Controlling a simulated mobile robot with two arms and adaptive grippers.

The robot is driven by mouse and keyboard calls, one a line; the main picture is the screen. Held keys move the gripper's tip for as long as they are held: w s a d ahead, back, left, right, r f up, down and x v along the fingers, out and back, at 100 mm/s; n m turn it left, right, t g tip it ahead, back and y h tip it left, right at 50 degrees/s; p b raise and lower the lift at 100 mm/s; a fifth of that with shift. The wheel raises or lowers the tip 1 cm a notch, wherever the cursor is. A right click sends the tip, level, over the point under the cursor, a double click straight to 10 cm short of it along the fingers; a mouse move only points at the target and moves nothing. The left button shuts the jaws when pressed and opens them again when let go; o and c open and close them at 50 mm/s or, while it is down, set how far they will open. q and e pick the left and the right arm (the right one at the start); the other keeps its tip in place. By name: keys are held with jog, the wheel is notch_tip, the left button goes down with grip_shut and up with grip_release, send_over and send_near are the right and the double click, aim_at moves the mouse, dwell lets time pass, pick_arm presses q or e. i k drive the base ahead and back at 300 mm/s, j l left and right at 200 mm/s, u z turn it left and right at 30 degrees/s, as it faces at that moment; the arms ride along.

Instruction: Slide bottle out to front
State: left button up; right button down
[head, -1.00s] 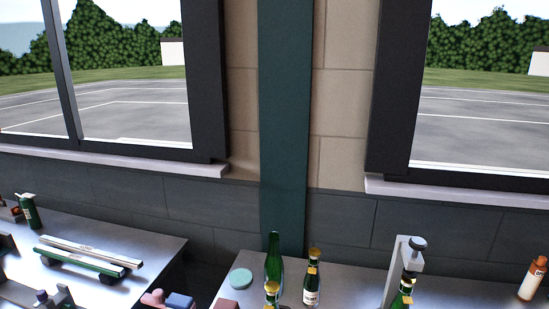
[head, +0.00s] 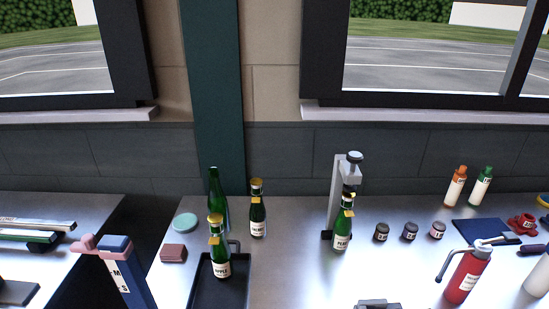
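A green bottle (head: 342,228) with a gold foil neck and a white label stands upright at the grey capsuling stand (head: 337,190). Its top is just below the stand's overhanging head (head: 350,169); whether they touch I cannot tell. Another gold-necked green bottle (head: 220,258) stands in a black tray (head: 203,301) to the left. A dark gold-topped bottle (head: 257,212) and a bare green bottle (head: 214,196) stand behind it.
Several small dark jars (head: 410,232) stand right of the stand. A red extinguisher-like bottle (head: 467,275) stands at the front right, a blue mat (head: 482,232) behind it. The metal bench (head: 290,270) is clear between tray and stand.

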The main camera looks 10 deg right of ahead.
aim_at(342, 228)
jog(key=j+z, duration=0.8)
jog(key=j, duration=0.15)
jog(key=j+z, duration=0.4)
jog(key=k+j, duration=0.05)
jog(key=j, duration=0.05)
